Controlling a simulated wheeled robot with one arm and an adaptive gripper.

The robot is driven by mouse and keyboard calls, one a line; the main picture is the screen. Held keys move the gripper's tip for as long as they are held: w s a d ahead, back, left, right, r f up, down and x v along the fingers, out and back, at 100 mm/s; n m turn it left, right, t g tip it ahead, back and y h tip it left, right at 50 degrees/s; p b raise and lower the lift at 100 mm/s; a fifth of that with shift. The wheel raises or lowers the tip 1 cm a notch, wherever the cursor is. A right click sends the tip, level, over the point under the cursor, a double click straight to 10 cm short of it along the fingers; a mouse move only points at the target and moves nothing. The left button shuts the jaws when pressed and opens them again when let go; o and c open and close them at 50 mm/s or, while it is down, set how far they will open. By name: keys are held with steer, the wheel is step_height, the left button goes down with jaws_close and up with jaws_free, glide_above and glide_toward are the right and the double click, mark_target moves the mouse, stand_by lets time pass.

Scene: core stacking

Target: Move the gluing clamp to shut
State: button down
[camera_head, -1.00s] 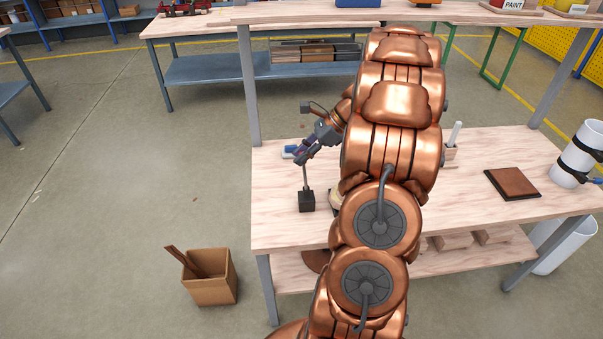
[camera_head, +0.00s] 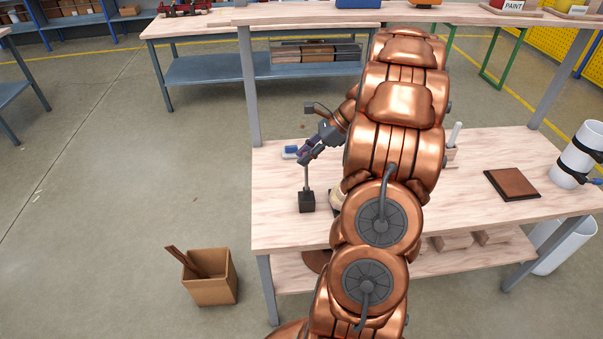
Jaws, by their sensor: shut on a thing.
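A black block with a thin grey upright post (camera_head: 307,200) stands near the left end of the workbench; it appears to be the gluing clamp. My gripper (camera_head: 304,158) is at the top of that post, reaching in from the right and pointing down to the left. Its fingers are shut on a small dark purplish part, seemingly the clamp's handle. The fingers hide most of that part, so I cannot tell the clamp's exact position.
A blue and white item (camera_head: 290,152) lies just left of my gripper. A brown board (camera_head: 512,184) and a white cylinder (camera_head: 577,155) are on the bench's right side. A cardboard box (camera_head: 210,280) stands on the floor. My arm hides the bench's middle.

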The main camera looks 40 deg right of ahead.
steer(key=s+d, duration=0.2)
steer(key=shift+d+f+p, duration=0.2)
steer(key=shift+d+p, duration=0.1)
steer(key=shift+p, duration=0.1)
steer(key=shift+s+d, duration=0.1)
stand_by(0.3)
steer(key=s+d, duration=0.1)
steer(key=s+d+f, duration=0.1)
steer(key=d, duration=0.1)
steer(key=shift+f, duration=0.1)
stand_by(0.4)
steer(key=shift+s, duration=0.15)
steer(key=shift+s+d+f, duration=0.95)
steer(key=shift+d+f, duration=0.25)
steer(key=shift+d, duration=0.05)
steer(key=shift+d+f, duration=0.1)
